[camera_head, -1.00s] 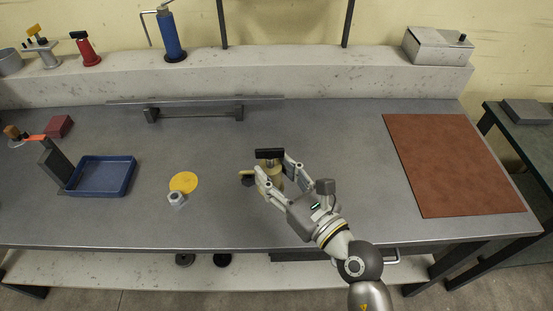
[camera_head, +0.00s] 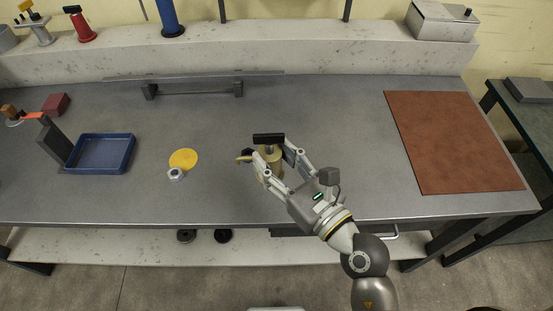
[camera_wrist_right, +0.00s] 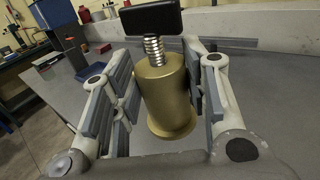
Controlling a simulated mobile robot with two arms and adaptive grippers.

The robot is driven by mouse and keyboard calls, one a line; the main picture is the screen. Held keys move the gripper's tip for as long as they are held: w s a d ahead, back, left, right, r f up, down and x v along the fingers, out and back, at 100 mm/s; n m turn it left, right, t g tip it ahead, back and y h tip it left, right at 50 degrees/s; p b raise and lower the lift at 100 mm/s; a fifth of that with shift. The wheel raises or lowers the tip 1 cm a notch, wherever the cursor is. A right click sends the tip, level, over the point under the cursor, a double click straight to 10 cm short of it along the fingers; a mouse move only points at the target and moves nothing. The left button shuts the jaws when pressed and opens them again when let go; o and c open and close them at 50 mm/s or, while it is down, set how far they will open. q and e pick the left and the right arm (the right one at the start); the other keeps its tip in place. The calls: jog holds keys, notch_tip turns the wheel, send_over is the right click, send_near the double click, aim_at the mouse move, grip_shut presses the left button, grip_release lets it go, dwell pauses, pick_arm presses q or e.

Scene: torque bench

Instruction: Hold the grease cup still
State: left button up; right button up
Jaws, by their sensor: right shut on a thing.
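The grease cup (camera_head: 270,156) is a brass cylinder with a threaded stem and a black crossbar handle (camera_head: 269,139) on top. It stands upright near the middle of the bench. My right gripper (camera_head: 274,158) is shut on its body from the front right, with one finger on each side. In the right wrist view the cup (camera_wrist_right: 166,100) sits between the grey finger pads, its flared lower rim showing and its stem and handle above the fingers. My left gripper is not in view.
A small yellow part (camera_head: 244,157) lies just left of the cup. Further left are a yellow disc (camera_head: 184,159), a pale nut (camera_head: 176,174) and a blue tray (camera_head: 131,156). A brown mat (camera_head: 460,145) covers the right side. A low rail (camera_head: 195,90) stands behind.

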pick_arm(q)
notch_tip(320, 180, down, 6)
jog(key=b, duration=0.6)
pick_arm(e)
jog(key=shift+w+d+f, duration=0.1)
jog(key=shift+w+f, duration=1.75)
jog(key=shift+w, duration=0.4)
jog(key=shift+w+f, duration=1.8)
jog(key=shift+w, duration=0.45)
jog(key=shift+w+d+f, duration=0.1)
jog(key=shift+w+f, duration=1.75)
jog(key=shift+w, duration=0.4)
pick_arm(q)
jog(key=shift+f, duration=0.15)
pick_arm(e)
jog(key=shift+a+f, duration=0.1)
jog(key=shift+f, duration=0.6)
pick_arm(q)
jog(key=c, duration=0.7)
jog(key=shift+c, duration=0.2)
